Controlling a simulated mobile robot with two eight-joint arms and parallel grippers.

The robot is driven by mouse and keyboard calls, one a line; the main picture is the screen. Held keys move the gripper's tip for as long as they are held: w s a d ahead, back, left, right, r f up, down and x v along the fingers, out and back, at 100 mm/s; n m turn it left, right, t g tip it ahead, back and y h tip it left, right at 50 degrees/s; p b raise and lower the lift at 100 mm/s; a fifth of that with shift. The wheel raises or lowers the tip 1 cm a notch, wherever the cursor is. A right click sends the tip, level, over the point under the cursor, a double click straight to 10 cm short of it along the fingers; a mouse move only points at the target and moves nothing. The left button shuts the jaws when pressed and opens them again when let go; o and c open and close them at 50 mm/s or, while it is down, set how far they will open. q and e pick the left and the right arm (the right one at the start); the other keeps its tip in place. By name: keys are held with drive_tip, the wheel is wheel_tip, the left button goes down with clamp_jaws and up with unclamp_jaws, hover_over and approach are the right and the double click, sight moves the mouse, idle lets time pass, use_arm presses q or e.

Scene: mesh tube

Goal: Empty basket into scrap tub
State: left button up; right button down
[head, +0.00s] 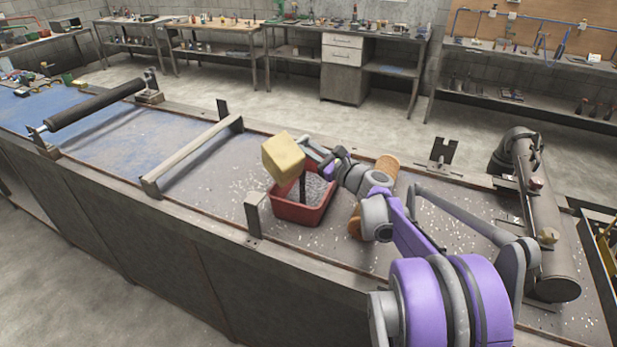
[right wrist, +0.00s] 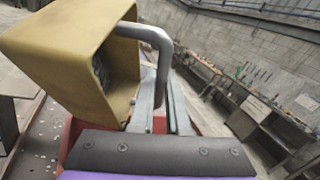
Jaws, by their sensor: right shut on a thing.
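A yellow basket (head: 283,158) is held tilted above the red scrap tub (head: 301,214) in the head view. My right gripper (head: 323,158) is to the right of the basket, shut on its grey handle. In the right wrist view the yellow basket (right wrist: 62,62) fills the upper left, its opening turned towards the right. The bent grey handle (right wrist: 157,38) runs down to my right gripper's fingers (right wrist: 161,105). Something grey shows inside the opening; how much it holds I cannot tell. The tub contains grey-white bits, and a little of its red wall shows below the basket. My left gripper is out of view.
An orange-brown cylinder (head: 387,165) lies partly behind my right arm. Pale scraps litter the bench.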

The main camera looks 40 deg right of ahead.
drive_tip(key=shift+d+f+m+b, duration=0.35)
drive_tip(key=shift+d+m, duration=0.1)
drive_tip(key=shift+m, duration=0.15)
drive_tip(key=shift+d+f+m+b, duration=0.25)
drive_tip(key=shift+f+m+b, duration=0.3)
drive_tip(key=shift+m, duration=0.25)
drive_tip(key=f+m+b, duration=0.1)
drive_tip(key=m, duration=0.1)
drive_tip(key=d+f+m+t+h+b, duration=0.1)
drive_tip(key=f, duration=0.1)
drive_tip(key=shift+w+d+f+m, duration=0.1)
drive_tip(key=shift+m, duration=0.3)
idle(0.6)
drive_tip(key=shift+d, duration=0.1)
drive_tip(key=shift+d+r+m+h, duration=0.15)
drive_tip(key=shift+d+m+h, duration=0.1)
drive_tip(key=shift+m, duration=0.6)
drive_tip(key=shift+d+r+m+h, duration=0.1)
drive_tip(key=shift+d+m+h, duration=0.15)
drive_tip(key=shift+m, duration=0.65)
drive_tip(key=shift+d+r+m+h, duration=0.2)
drive_tip(key=shift+m+h, duration=0.1)
drive_tip(key=shift+m, duration=0.55)
